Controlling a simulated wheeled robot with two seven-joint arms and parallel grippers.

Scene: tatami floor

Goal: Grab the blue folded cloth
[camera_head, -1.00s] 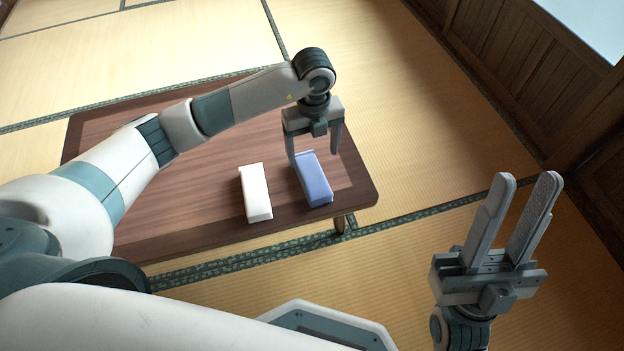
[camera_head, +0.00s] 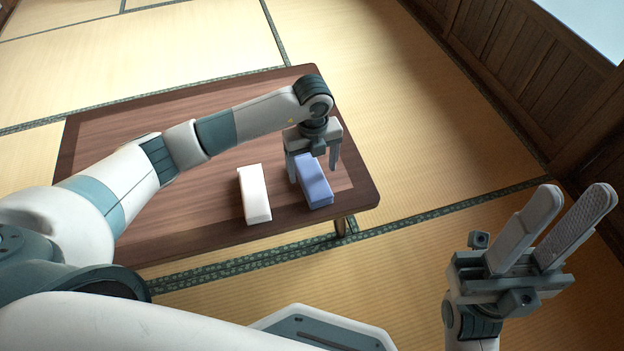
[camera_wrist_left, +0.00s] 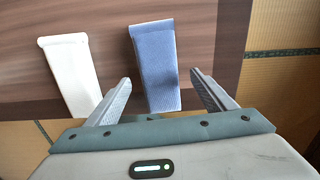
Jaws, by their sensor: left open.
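The blue folded cloth (camera_head: 315,184) lies on the low wooden table near its right end. It also shows in the left wrist view (camera_wrist_left: 156,62), between the two finger lines. My left gripper (camera_head: 313,171) is open and points down over the far end of the blue cloth, with one finger on either side. In the left wrist view my left gripper's fingers (camera_wrist_left: 162,93) stand apart with the cloth between them; I cannot tell whether they touch it. My right gripper (camera_head: 578,202) is open and empty, held up at the right, away from the table.
A white folded cloth (camera_head: 255,193) lies just left of the blue one, close to my left gripper's left finger (camera_wrist_left: 70,70). The wooden table (camera_head: 190,215) has bare room at the left. Tatami floor (camera_head: 420,150) and a wood-panelled wall (camera_head: 530,70) lie to the right.

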